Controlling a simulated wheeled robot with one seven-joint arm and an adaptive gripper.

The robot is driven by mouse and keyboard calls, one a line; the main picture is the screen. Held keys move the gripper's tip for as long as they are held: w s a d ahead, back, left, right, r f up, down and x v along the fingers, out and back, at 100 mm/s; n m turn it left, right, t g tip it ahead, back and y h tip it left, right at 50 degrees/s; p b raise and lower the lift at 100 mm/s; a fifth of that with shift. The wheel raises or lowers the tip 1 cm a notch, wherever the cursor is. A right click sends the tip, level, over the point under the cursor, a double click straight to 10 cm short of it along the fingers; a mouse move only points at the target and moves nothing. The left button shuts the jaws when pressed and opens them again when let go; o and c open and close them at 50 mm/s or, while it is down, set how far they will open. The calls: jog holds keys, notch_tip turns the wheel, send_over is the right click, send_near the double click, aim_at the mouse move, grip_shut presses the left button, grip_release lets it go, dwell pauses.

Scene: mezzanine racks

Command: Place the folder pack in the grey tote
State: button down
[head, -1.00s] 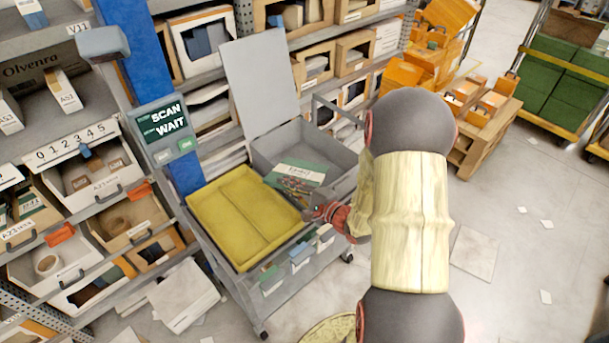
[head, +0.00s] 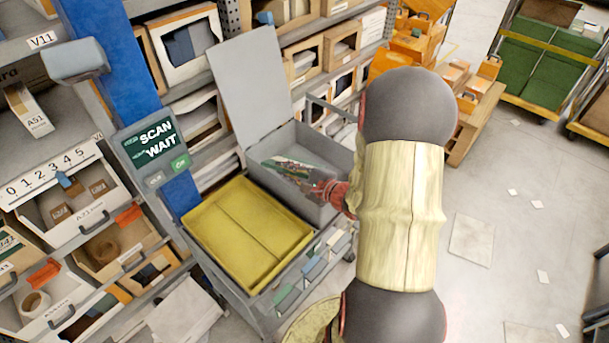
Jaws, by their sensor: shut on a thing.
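The folder pack (head: 285,168) is a flat pack with a green and white cover, partly hidden by my gripper. My gripper (head: 318,186) is shut on its right end and holds it over the grey tote (head: 328,155). The tote stands open on the cart, its lid (head: 251,85) raised at the back left. The pack appears within the tote's outline, but I cannot tell how far it is above the floor of the tote. My arm hides the tote's right side.
A yellow tray (head: 245,232) sits empty beside the tote on the cart. A scan display (head: 155,145) reading "SCAN WAIT" stands at the left. Shelves with bins (head: 85,205) line the left. Open floor (head: 500,210) lies to the right.

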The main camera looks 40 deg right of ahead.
aim_at(303, 165)
jog(key=d+f, duration=0.1)
jog(key=d, duration=0.1)
jog(key=d+f, duration=0.1)
jog(key=d, duration=0.2)
jog(key=d+f+b, duration=0.1)
jog(key=d+f, duration=0.1)
jog(key=shift+w+d+f, duration=0.1)
jog(key=shift+w+d, duration=0.25)
jog(key=d+f, duration=0.2)
jog(key=f, duration=0.1)
jog(key=d+f+b, duration=0.1)
jog(key=d, duration=0.1)
jog(key=shift+w+f, duration=0.25)
jog(key=shift+f, duration=0.15)
jog(key=f+b, duration=0.1)
jog(key=f, duration=0.2)
jog(key=shift+d+f, duration=0.1)
jog(key=shift+d, duration=0.1)
jog(key=shift+f, duration=0.1)
jog(key=shift+f+b, duration=0.3)
jog(key=shift+b, duration=0.25)
jog(key=shift+f, duration=0.25)
jog(key=c, duration=1.9)
grip_release()
